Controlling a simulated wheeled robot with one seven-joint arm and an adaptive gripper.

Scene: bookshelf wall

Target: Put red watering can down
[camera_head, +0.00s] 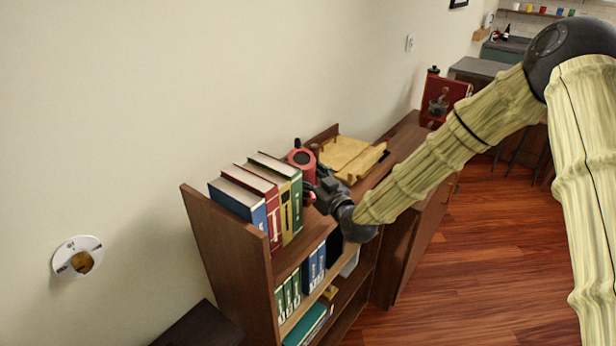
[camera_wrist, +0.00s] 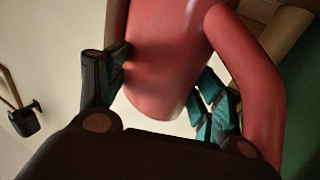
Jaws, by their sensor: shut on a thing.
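The red watering can (camera_head: 301,158) is at the top of the bookshelf, just right of the row of books, partly hidden by my gripper. My gripper (camera_head: 316,186) reaches it from the right. In the wrist view the red body of the can (camera_wrist: 165,60) fills the middle, with a curved red handle or spout (camera_wrist: 255,80) on the right. The fingers of my gripper (camera_wrist: 160,90) are on either side of the red body, shut on it. I cannot tell whether the can's base touches the shelf top.
Several upright books (camera_head: 262,200) stand left of the can on the bookshelf (camera_head: 225,240). A yellowish wooden tray (camera_head: 350,158) lies behind and right. A red coffee grinder (camera_head: 440,103) stands on the farther cabinet. The wooden floor (camera_head: 460,270) at right is clear.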

